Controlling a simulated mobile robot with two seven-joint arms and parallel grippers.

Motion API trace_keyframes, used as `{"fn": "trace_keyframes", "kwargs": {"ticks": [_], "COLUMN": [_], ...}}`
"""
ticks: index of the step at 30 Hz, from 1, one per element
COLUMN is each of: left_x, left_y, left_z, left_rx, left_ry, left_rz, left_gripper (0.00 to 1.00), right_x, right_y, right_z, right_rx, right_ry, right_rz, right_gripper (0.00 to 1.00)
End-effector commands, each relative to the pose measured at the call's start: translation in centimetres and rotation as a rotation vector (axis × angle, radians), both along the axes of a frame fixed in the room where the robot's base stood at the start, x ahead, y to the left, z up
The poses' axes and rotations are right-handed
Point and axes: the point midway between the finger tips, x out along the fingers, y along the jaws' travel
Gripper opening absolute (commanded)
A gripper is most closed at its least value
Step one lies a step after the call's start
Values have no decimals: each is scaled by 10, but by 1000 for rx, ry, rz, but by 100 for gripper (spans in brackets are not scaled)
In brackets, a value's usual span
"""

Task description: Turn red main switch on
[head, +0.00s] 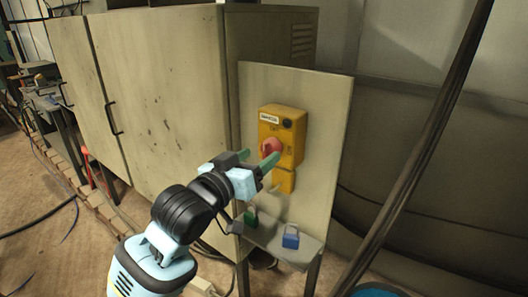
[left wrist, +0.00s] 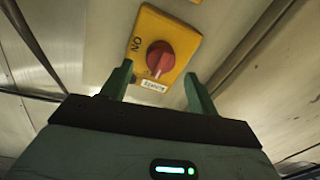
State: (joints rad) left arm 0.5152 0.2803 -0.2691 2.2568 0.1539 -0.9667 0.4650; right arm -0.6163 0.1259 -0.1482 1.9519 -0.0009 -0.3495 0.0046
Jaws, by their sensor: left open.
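The red main switch (head: 271,147) is a round knob on a yellow box (head: 295,142) fixed to an upright pale panel. In the left wrist view the red knob (left wrist: 162,56) sits on its yellow plate (left wrist: 148,27), with "ON" printed to the left of the knob. A pale mark on the knob points down in that view, not at "ON". My left gripper (head: 258,158) is open and empty, close in front of the knob. In the left wrist view its green fingertips (left wrist: 158,72) stand either side of the knob's lower part; I cannot tell whether they touch it. My right gripper is not in view.
A small shelf (head: 308,251) below the panel holds a blue padlock (head: 290,238) and a green padlock (head: 251,217). A large beige cabinet (head: 165,100) stands left of the panel. A dark slanting pole or cable (head: 425,140) crosses at the right.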

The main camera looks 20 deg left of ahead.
Motion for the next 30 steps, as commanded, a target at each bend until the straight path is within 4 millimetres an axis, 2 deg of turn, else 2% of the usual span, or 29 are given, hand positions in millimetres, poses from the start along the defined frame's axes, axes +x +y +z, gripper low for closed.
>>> {"fn": "trace_keyframes", "kwargs": {"ticks": [3,9,19,30], "left_x": [15,30,32,32], "left_y": [-5,-9,-10,-10], "left_z": [1,1,0,0], "left_rx": [-1,0,0,0], "left_ry": [-1,-1,-1,-1], "left_rz": [0,0,-1,0], "left_gripper": [60,60,60,15], "right_x": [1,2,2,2], "right_y": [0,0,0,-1], "right_z": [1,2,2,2], "right_rx": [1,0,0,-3], "right_ry": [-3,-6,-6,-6], "right_rz": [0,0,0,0], "right_gripper": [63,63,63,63]}}
